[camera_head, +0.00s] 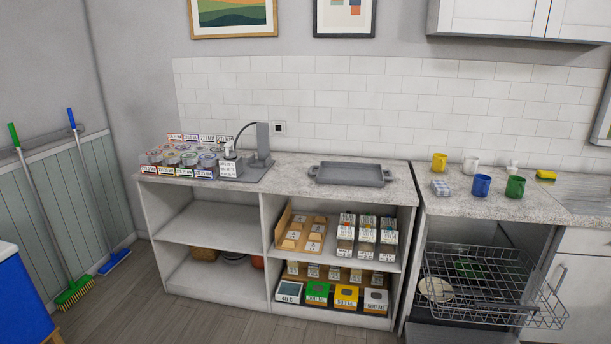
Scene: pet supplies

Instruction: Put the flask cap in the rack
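Neither of my grippers is in view. A wire rack (538,312) is pulled out below the right counter and looks like a dishwasher rack. A pale round dish (435,289) and a dark green item (470,267) are in or behind its wires. I cannot pick out the flask cap for certain. A small white object (513,167) stands at the back of the right counter, too small to identify. A yellow mug (439,163), a white mug (471,165), a blue mug (481,186) and a green mug (515,187) stand near it.
A checked cloth (441,188) and a yellow sponge (546,175) lie on the right counter. A grey tray (352,173) and several labelled jars (182,157) occupy the left counter. A green broom (76,291) leans at left. The floor in front is clear.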

